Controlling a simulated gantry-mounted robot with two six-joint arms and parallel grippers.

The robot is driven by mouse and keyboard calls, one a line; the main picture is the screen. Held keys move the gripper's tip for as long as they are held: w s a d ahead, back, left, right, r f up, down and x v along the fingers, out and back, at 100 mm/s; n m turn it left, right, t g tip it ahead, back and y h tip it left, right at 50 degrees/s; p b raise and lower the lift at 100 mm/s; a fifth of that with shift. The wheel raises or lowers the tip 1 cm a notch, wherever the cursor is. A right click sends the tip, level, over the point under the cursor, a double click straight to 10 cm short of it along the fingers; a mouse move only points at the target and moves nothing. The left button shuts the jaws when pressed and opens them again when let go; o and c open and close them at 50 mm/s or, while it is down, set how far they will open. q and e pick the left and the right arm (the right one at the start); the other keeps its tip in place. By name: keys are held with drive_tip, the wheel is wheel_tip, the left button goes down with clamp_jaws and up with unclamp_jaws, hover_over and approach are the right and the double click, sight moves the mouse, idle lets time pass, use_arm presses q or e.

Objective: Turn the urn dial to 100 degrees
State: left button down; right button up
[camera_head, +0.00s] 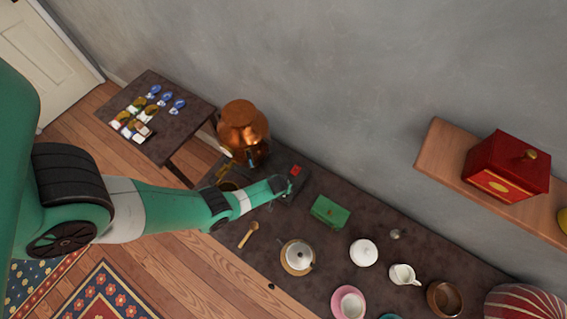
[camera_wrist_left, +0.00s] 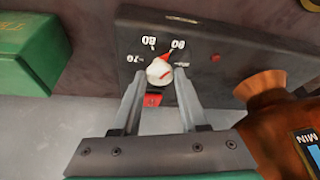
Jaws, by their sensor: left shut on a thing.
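The copper urn (camera_head: 243,125) stands on the dark table, and part of it shows in the left wrist view (camera_wrist_left: 275,135). Its dark control base (camera_wrist_left: 225,45) carries a white dial knob (camera_wrist_left: 159,71) with a red marking. Printed numbers around the knob include 70, 80 and 90; the label at its right is partly hidden by a finger. The red marking seems to lie on the side towards 90, but its exact angle is too small to tell. My left gripper (camera_wrist_left: 160,92) is shut on the dial knob, one finger on each side. My right gripper is not in view.
A green box (camera_head: 330,211) stands close to the right of my left gripper. Beyond it are a white lidded pot (camera_head: 363,252), a white jug (camera_head: 403,274) and cups. A wooden spoon (camera_head: 248,235) lies near the front edge. A wall shelf holds a red box (camera_head: 506,165).

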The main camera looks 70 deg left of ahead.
use_arm(q)
drive_tip(key=shift+m, duration=0.5)
drive_tip(key=shift+s+a+m+t+h, duration=0.15)
drive_tip(key=shift+m+t+h, duration=0.3)
drive_tip(key=shift+m, duration=0.45)
drive_tip(key=m, duration=0.2)
drive_tip(key=shift+m+t+h, duration=0.35)
drive_tip(key=shift+m, duration=0.05)
drive_tip(key=m+h, duration=0.1)
drive_tip(key=m, duration=0.1)
drive_tip(key=shift+a+f+m+b, duration=0.1)
drive_tip(key=shift+a+m+b, duration=0.05)
drive_tip(key=shift+m+b, duration=0.2)
drive_tip(key=shift+a+m+h+b, duration=0.1)
drive_tip(key=shift+m+h+b, duration=0.8)
drive_tip(key=shift+m, duration=0.95)
drive_tip(key=shift+c, duration=2.2)
unclamp_jaws()
